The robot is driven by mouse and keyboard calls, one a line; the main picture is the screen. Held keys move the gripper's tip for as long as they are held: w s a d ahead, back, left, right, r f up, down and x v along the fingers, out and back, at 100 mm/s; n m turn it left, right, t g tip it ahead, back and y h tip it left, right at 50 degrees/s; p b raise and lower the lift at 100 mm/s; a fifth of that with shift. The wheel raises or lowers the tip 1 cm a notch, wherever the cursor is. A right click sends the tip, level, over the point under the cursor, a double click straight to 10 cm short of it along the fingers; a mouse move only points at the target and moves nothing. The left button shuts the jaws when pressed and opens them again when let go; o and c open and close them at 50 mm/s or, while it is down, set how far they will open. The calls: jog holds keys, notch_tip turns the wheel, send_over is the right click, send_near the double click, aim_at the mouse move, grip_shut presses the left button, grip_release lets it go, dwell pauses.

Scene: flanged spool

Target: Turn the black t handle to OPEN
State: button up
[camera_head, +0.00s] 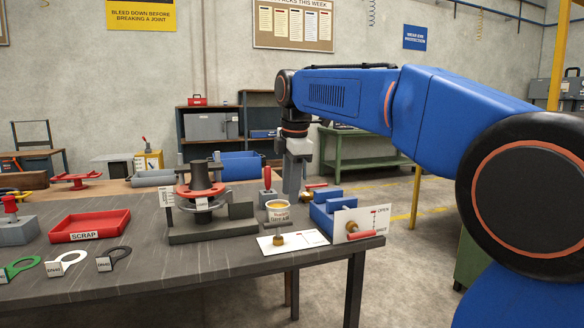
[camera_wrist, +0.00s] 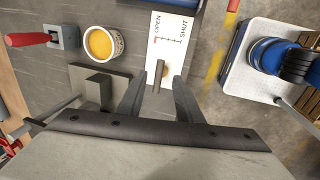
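A flat white plate (camera_head: 305,238) lies at the table's front edge with a brass stem (camera_head: 278,240) standing on it. My gripper (camera_head: 291,194) points down above the table. In the wrist view my gripper (camera_wrist: 159,84) is open, its fingers on either side of the handle with gaps; contact is not visible.
A yellow-filled cup (camera_head: 278,211) stands beside the plate. To the right, an upright OPEN/SHUT plate (camera_head: 372,219) bears a red handle (camera_head: 361,235) near blue blocks (camera_head: 322,217). A flanged spool (camera_head: 201,187) on a grey base and a red scrap tray (camera_head: 90,236) are left.

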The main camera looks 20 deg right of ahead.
notch_tip(320, 180, up, 6)
jog(key=s, duration=0.1)
jog(key=shift+s, duration=0.15)
dwell(0.5)
jog(key=s+d+f+m+t, duration=0.1)
jog(key=s+d+f+m, duration=0.1)
jog(key=s+f+m, duration=0.7)
jog(key=s+d+f+m+t, duration=0.1)
jog(key=s+f+m, duration=0.8)
jog(key=s+f, duration=1.1)
notch_tip(320, 180, down, 3)
jog(key=shift+s+d+f+t, duration=0.1)
jog(key=shift+s+d+t, duration=0.2)
jog(key=shift+d, duration=0.55)
